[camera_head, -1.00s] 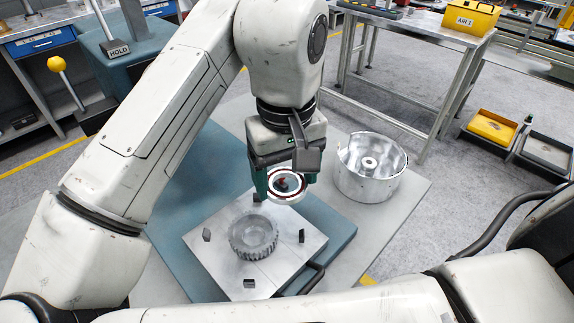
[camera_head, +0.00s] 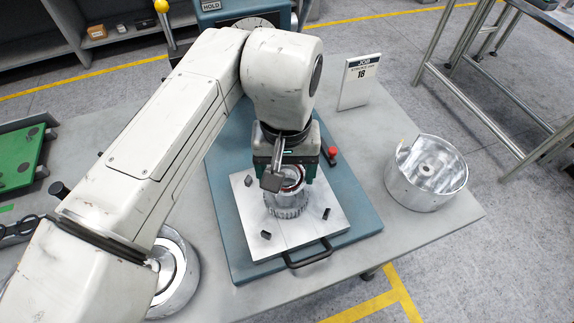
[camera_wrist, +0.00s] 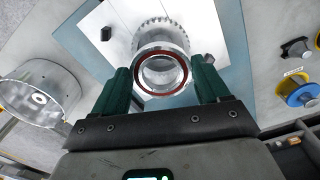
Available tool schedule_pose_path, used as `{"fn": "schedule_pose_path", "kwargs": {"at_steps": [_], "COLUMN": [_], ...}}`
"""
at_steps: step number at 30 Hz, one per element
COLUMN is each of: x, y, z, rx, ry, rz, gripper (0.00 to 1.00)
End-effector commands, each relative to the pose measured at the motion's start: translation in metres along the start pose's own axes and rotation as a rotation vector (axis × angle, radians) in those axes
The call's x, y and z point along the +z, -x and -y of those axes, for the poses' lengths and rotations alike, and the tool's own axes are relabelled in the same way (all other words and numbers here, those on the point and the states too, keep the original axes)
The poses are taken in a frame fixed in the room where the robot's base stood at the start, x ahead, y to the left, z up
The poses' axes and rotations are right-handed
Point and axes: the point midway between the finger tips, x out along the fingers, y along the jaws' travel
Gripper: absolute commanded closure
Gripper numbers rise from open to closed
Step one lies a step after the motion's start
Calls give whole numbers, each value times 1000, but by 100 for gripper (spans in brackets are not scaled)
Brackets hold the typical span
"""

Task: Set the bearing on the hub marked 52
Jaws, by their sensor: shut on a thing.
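My gripper (camera_head: 284,174) is shut on the bearing (camera_head: 294,179), a metal ring with a dark red inner band. In the wrist view the bearing (camera_wrist: 161,72) sits between the two green fingers of my gripper (camera_wrist: 162,82). A toothed metal hub (camera_head: 287,208) stands on the pale square plate (camera_head: 320,232). The bearing is over the hub in the head view and hides part of its top. In the wrist view the hub's toothed rim (camera_wrist: 160,22) shows beyond the bearing. I cannot tell whether they touch. No number on the hub can be read.
An open metal drum (camera_head: 428,175) stands right. A job card reading 18 (camera_head: 359,82) stands behind. A round metal housing (camera_head: 180,275) is partly behind my arm.

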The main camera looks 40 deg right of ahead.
Motion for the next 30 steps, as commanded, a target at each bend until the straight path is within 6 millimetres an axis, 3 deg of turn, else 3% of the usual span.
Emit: {"fn": "schedule_pose_path", "kwargs": {"at_steps": [3,15,30], "x": [0,0,0], "y": [-15,-46,-52], "z": [0,-1,0], "rx": [0,2,0], "ry": [0,1,1], "rz": [0,0,0], "gripper": [62,62,62]}}
